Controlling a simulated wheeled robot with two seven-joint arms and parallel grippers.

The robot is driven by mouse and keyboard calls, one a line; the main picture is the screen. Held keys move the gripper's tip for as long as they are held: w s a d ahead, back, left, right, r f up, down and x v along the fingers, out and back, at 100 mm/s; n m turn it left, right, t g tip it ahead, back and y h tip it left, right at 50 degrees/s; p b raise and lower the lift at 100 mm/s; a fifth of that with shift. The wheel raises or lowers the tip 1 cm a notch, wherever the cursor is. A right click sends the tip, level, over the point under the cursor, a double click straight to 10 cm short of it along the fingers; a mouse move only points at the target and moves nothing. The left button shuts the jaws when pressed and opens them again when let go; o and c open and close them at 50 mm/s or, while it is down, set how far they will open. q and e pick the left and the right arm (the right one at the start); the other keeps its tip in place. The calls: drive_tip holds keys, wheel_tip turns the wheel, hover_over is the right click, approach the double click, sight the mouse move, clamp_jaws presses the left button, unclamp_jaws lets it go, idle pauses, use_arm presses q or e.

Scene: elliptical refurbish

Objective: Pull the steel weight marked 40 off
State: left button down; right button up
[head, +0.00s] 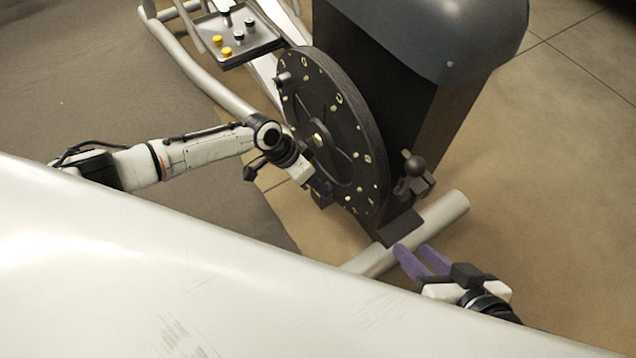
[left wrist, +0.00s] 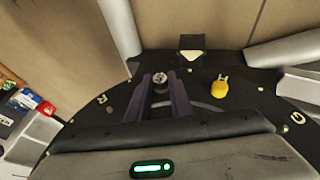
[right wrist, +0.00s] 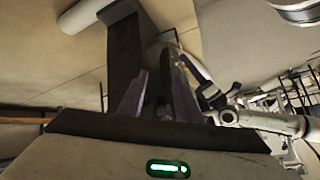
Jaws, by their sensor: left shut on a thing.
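A small round steel weight (left wrist: 160,78) shows in the left wrist view between the purple fingertips of my left gripper (left wrist: 163,88), at the face of the black disc (left wrist: 105,110). Its marking is too small to read. In the head view my left gripper (head: 322,190) is at the lower left of the upright black disc (head: 325,95) and hides the weight. The disc carries gold characters around its rim. My right gripper (head: 424,262) is open and empty, below the disc near the pale floor tube; its fingers (right wrist: 157,95) stand apart in the right wrist view.
A tray (head: 262,47) with yellow and dark-topped pieces stands at the top left. A yellow piece (left wrist: 219,88) is on the disc beside the held weight. A grey housing (head: 440,35) is behind the disc. A pale tube (head: 445,212) lies below. Floor at right is clear.

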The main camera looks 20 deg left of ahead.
use_arm(q)
drive_tip(key=shift+s, duration=0.1)
use_arm(e)
drive_tip(key=shift+r, duration=0.1)
